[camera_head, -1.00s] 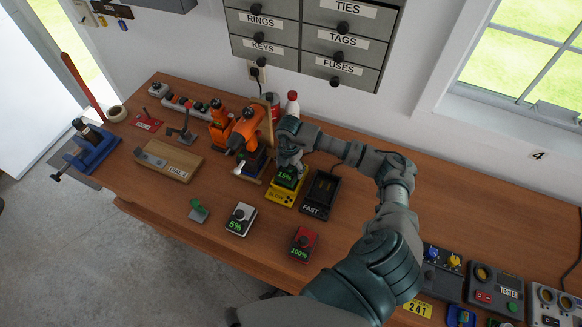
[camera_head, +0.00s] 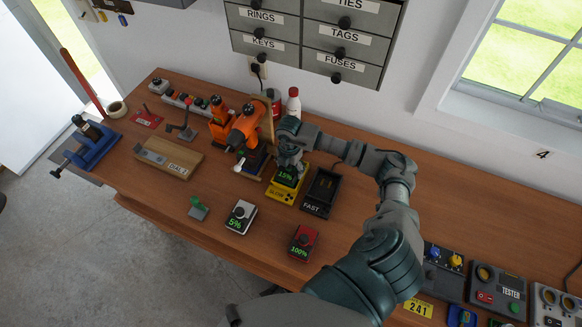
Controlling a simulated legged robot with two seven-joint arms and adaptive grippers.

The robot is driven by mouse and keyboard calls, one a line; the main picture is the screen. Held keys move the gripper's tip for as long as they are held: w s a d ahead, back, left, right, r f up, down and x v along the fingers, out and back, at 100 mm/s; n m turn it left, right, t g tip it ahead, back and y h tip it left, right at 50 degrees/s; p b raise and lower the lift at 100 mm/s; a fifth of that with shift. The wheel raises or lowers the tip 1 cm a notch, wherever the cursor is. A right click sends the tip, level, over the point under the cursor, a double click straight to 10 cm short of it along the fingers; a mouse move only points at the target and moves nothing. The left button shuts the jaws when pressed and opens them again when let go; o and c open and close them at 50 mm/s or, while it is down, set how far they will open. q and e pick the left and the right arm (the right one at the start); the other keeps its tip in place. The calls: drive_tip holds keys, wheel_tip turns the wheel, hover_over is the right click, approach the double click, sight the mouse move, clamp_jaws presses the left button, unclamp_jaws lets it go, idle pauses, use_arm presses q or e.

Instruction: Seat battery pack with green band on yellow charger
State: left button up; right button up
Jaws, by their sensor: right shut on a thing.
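The yellow charger (camera_head: 279,195), marked SLOW, sits on the bench. The battery pack with a green band (camera_head: 287,175) shows 15% and is on or just above the yellow charger; I cannot tell whether it is fully down. My right gripper (camera_head: 290,163) is over the pack from above, shut on it, and hides its top. My left gripper is not in view.
A black charger marked FAST (camera_head: 319,192) stands just right of the yellow one. A white 5% pack (camera_head: 241,217) and a red 100% pack (camera_head: 303,243) lie in front. An orange drill (camera_head: 246,128) stands close behind left. The bench between is clear.

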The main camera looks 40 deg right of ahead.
drive_tip(key=shift+a+r, duration=0.15)
drive_tip(key=shift+a, duration=0.05)
drive_tip(key=o, duration=1.5)
drive_tip(key=shift+o, duration=1.3)
drive_tip(key=shift+a, duration=0.1)
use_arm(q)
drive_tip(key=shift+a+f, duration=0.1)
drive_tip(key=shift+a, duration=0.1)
use_arm(e)
drive_tip(key=shift+a+r, duration=0.1)
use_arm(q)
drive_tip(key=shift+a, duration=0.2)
